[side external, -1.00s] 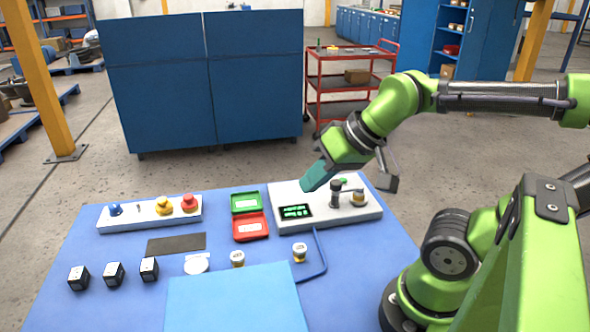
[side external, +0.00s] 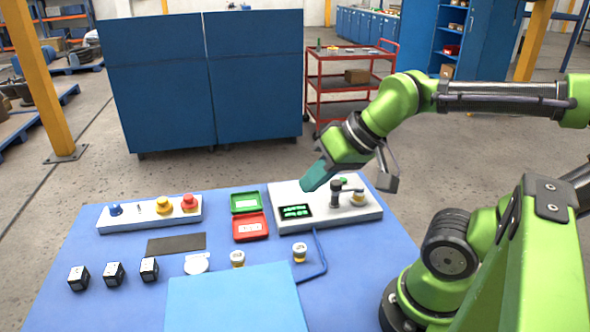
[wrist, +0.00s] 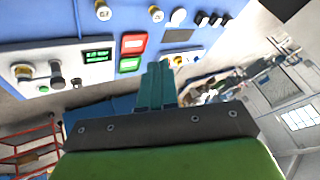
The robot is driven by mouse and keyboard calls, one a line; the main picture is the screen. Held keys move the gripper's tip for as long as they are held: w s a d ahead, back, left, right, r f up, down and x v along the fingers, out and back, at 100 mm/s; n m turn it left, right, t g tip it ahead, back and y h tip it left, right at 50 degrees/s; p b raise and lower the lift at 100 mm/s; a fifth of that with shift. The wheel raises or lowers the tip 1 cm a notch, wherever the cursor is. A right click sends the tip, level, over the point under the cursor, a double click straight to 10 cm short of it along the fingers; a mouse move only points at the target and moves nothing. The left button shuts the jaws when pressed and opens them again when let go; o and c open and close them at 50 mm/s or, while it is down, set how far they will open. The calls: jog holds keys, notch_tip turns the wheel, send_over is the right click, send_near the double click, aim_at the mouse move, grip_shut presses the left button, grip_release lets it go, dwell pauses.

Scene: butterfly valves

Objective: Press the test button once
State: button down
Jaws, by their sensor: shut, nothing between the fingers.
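The white test unit (side external: 372,214) stands at the back right of the blue table, with a dark display showing green text (side external: 296,211). A green button (side external: 343,180), which I take to be the test button, shows behind the dark post (side external: 336,194) and a brass-coloured valve (side external: 358,198). In the wrist view the green button (wrist: 43,89) lies near the unit's edge at the left. My gripper (side external: 315,182) has teal fingers, shut and empty. It appears above the unit, left of the button in the side view; its exact height is unclear. The fingers also show in the wrist view (wrist: 158,68).
A green tray (side external: 246,203) and a red tray (side external: 251,228) lie left of the unit. A white panel with coloured knobs (side external: 150,214) is farther left. Loose valves (side external: 299,252) and several black blocks (side external: 113,274) stand in front. A blue tube lies beside the unit.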

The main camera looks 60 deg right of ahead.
jog(key=n+t+y, duration=0.1)
jog(key=n, duration=3.4)
send_over(347, 179)
notch_tip(347, 179, down, 10)
jog(key=shift+w, duration=0.1)
jog(key=shift+f, duration=0.15)
jog(key=shift+f, duration=4.35)
